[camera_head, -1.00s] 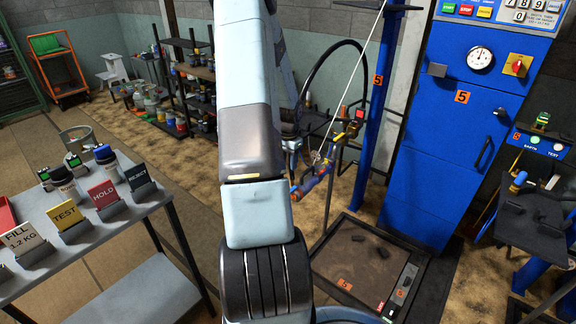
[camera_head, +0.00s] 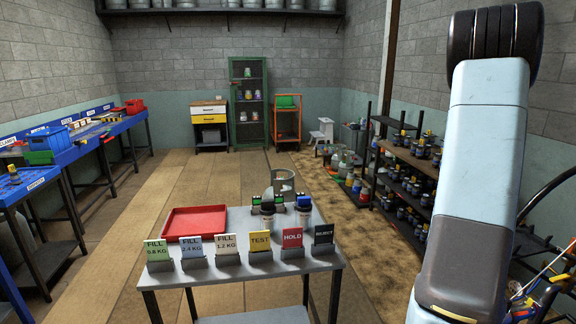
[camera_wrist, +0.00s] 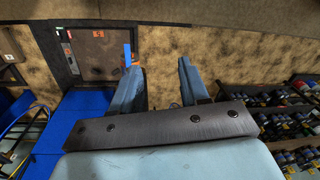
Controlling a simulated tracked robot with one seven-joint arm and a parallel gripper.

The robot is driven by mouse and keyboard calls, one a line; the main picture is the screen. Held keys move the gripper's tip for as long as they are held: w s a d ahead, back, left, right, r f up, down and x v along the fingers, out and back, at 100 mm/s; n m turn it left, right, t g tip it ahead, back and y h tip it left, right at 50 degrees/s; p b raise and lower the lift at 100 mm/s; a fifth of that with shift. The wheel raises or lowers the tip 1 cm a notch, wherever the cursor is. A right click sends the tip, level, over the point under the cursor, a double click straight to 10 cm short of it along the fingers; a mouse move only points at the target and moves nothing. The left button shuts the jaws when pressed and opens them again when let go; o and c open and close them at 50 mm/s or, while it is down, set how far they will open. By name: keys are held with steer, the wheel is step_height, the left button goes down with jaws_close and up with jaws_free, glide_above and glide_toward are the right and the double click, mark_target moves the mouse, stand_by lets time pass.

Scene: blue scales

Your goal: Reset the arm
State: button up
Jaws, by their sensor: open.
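My gripper (camera_wrist: 158,70) shows in the wrist view with its two blue-grey fingers spread apart. Nothing is between them, so it is open and empty. In the head view my arm stands upright and bent along the right side, its light-blue link in front of the shelves. The gripper itself is not seen in the head view.
A grey table (camera_head: 225,272) holds a red tray (camera_head: 195,222), several label cards and dark-capped bottles. A black rack (camera_head: 408,157) of bottles stands close to my arm. Blue benches (camera_head: 75,152) line the left. The floor left of the table looks clear.

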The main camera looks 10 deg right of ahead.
steer(key=a+r+n+t, duration=0.1)
steer(key=a+r+n, duration=0.3)
steer(key=a+r, duration=0.6)
steer(key=a+r+n+t, duration=0.1)
steer(key=a+r+n, duration=0.2)
steer(key=a+r, duration=0.75)
steer(key=s+a+r+n+t, duration=0.1)
steer(key=s+a+r+n, duration=0.2)
steer(key=s+a, duration=0.4)
steer(key=s+a+r+n+t, duration=0.1)
steer(key=s+a+n, duration=0.4)
steer(key=a, duration=0.7)
steer(key=shift+s+r, duration=0.9)
steer(key=shift+s, duration=0.3)
